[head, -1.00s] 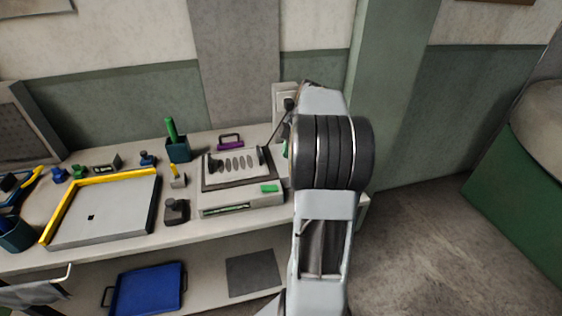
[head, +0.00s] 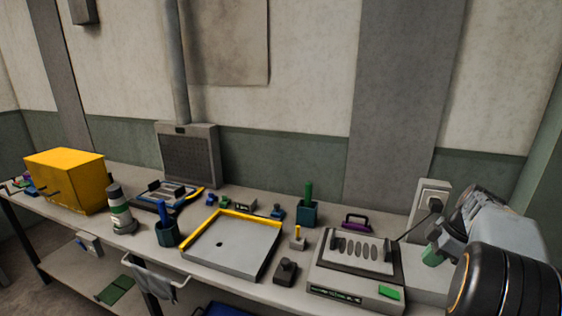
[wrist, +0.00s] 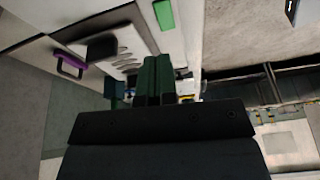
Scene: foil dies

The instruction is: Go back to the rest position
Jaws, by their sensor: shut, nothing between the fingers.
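My gripper (head: 432,252) is at the right of the head view, beside the right end of the bench, partly hidden by my own arm. In the wrist view, its two dark green fingers (wrist: 155,82) are together with nothing between them. The grey machine with a slotted top (head: 355,262) is just left of my gripper in the head view, and it also shows at the upper left of the wrist view (wrist: 125,50). The gripper is apart from the purple-handled tool (head: 356,222).
The bench holds a yellow-edged tray (head: 230,246), a yellow box (head: 68,178), a green-and-white signal column (head: 120,210), a blue cup (head: 167,235) and a teal cup (head: 307,214). A lower shelf runs underneath.

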